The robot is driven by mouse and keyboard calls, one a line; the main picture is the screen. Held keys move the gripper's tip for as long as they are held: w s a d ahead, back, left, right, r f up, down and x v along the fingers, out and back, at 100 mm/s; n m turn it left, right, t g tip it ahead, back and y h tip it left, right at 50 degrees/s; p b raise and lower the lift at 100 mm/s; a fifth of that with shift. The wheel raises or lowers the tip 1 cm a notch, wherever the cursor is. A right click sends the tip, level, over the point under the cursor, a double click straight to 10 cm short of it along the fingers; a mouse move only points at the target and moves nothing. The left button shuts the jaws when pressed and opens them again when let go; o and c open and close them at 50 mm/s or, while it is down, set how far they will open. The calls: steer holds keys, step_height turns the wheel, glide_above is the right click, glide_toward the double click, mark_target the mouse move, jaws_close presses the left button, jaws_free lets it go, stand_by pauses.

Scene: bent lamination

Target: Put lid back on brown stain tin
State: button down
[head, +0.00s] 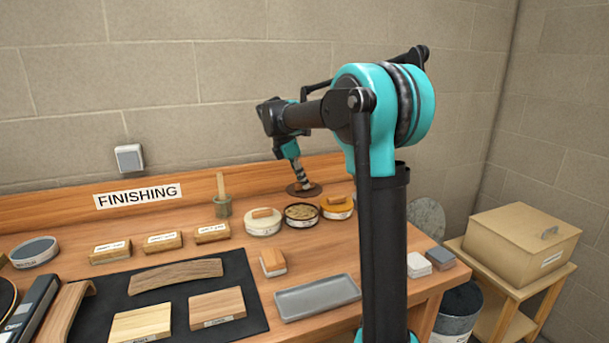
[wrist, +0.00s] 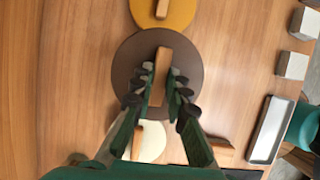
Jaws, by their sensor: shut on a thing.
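The brown lid (head: 310,191) is a dark round disc with a wooden bar handle (wrist: 162,66). My gripper (head: 297,183) is shut on this handle, its fingers on either side of it in the wrist view (wrist: 160,80). In the head view the lid appears behind and above the open stain tin (head: 301,223); it looks held up off the bench. The tin stands upright with its dark rim and tan-brown contents showing. In the wrist view the lid (wrist: 128,62) lies between the orange and white lids, and the open tin is hidden.
A white-lidded tin (head: 263,228) stands left of the open tin and an orange-lidded tin (head: 337,212) right of it, both close. A brush pot (head: 222,207) is further left. A grey tray (head: 316,298) and a sanding block (head: 272,263) lie in front.

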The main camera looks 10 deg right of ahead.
steer(key=shift+w+a+f, duration=0.4)
steer(key=shift+w+f, duration=0.05)
steer(key=shift+w, duration=0.05)
steer(key=shift+f, duration=3.1)
steer(key=shift+f, duration=0.15)
steer(key=c, duration=1.4)
jaws_free()
steer(key=shift+o, duration=0.4)
steer(key=o, duration=0.4)
